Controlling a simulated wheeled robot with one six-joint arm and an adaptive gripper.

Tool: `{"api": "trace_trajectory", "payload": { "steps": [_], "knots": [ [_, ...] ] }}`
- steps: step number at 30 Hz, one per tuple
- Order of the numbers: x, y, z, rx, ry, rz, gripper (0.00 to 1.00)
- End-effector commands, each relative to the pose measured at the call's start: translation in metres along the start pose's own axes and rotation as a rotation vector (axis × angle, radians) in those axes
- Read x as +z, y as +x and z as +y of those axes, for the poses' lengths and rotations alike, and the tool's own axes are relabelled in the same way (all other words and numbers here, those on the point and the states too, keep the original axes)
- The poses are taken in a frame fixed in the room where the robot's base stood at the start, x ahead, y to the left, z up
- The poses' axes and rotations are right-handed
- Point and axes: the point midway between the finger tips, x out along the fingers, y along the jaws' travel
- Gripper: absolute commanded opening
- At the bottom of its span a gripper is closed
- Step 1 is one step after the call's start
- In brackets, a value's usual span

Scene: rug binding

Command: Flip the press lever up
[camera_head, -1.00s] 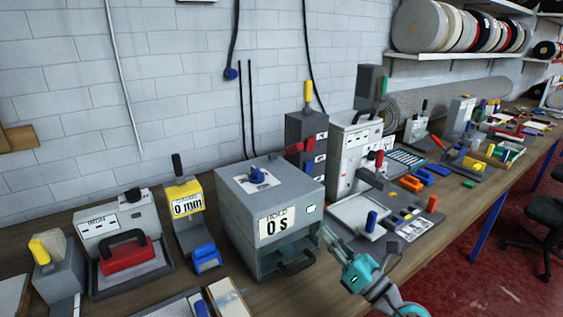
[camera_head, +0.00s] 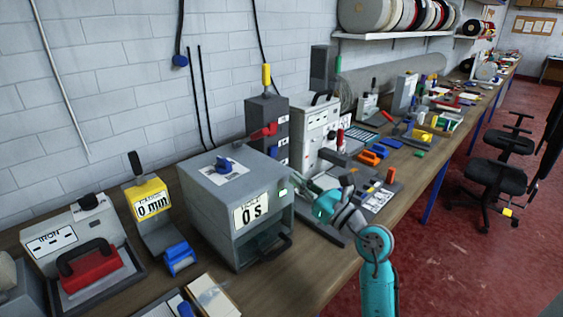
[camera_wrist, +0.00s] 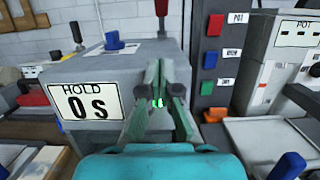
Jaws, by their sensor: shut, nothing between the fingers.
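A grey box-shaped machine (camera_head: 222,222) with a "HOLD 0 s" panel stands on the bench; its panel (camera_wrist: 86,102) also shows in the wrist view. A red-handled lever (camera_head: 264,131) shows behind the box's top right edge, angled in the head view. In the wrist view a red handle (camera_wrist: 161,8) on a dark shaft rises behind the box top. I cannot tell for sure that it is the press lever. My gripper (camera_head: 300,184) is shut and empty at the box's right front side; its fingers (camera_wrist: 159,66) cover part of the box front. I see no contact with the lever.
A dark cabinet (camera_head: 283,108) with coloured buttons and a white machine (camera_head: 312,133) stand close behind and right. A black handle (camera_head: 275,249) sticks out of the box's front. An iron (camera_head: 88,262) and a yellow "0 mm" device (camera_head: 150,200) stand left.

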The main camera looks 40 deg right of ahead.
Motion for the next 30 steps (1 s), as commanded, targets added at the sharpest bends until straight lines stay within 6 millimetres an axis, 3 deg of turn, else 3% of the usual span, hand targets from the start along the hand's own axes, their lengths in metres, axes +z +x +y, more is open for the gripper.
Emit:
{"api": "trace_trajectory", "payload": {
  "steps": [16,22,30],
  "knots": [
    [0.001,0.095,0.001,0.002,0.0,-0.001,0.0],
    [0.02,0.113,0.001,0.002,-0.001,-0.002,0.0],
    [0.029,0.122,0.0,0.0,0.001,-0.001,0.0]
  ]
}}
